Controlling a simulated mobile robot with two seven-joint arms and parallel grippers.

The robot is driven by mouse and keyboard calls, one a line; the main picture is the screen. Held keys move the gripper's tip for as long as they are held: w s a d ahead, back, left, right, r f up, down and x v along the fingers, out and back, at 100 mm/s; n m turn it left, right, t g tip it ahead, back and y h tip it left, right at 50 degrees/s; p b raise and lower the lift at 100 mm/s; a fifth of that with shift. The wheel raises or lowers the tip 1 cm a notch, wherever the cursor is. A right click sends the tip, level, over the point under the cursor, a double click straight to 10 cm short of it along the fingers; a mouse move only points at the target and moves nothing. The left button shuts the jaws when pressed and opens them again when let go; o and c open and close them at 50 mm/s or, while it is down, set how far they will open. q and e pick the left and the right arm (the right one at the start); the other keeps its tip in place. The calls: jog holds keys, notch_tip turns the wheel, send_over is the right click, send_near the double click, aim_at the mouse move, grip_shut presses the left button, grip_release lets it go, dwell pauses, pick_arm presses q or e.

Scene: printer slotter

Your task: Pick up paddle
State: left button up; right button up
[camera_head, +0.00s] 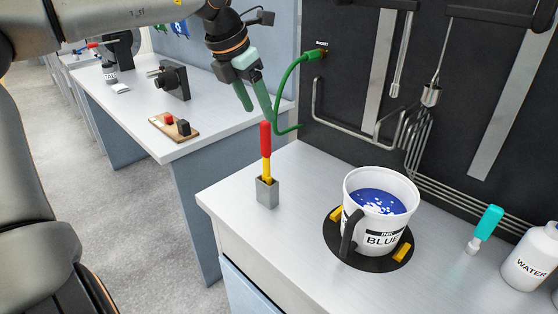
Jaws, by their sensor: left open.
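A paddle-like tool (265,140) with a red handle and yellow shaft stands upright in a small grey holder (267,193) on the near bench's left side. Its lower end is hidden in the holder. I cannot tell for sure that it is the paddle. My left gripper (260,112), with green fingers, is open and empty, pointing down just above and slightly left of the red handle, apart from it as far as I can see. My right gripper is not in view.
A white "INK BLUE" bucket (381,226) of blue liquid stands on a black disc (370,262). A turquoise-handled tool (488,223) and a "WATER" container (534,262) are at right. A green hose (287,78) curves beside my gripper. Bench surface (310,180) between holder and bucket is clear.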

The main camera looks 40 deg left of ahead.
aim_at(264, 126)
pick_arm(q)
jog(key=x, duration=0.6)
jog(key=shift+a+f, duration=0.1)
jog(key=shift+f, duration=0.05)
jog(key=shift+a+x, duration=0.15)
jog(key=shift+x, duration=1.1)
jog(key=shift+a+x, duration=0.2)
jog(key=shift+x, duration=1.1)
jog(key=shift+c, duration=0.2)
grip_shut()
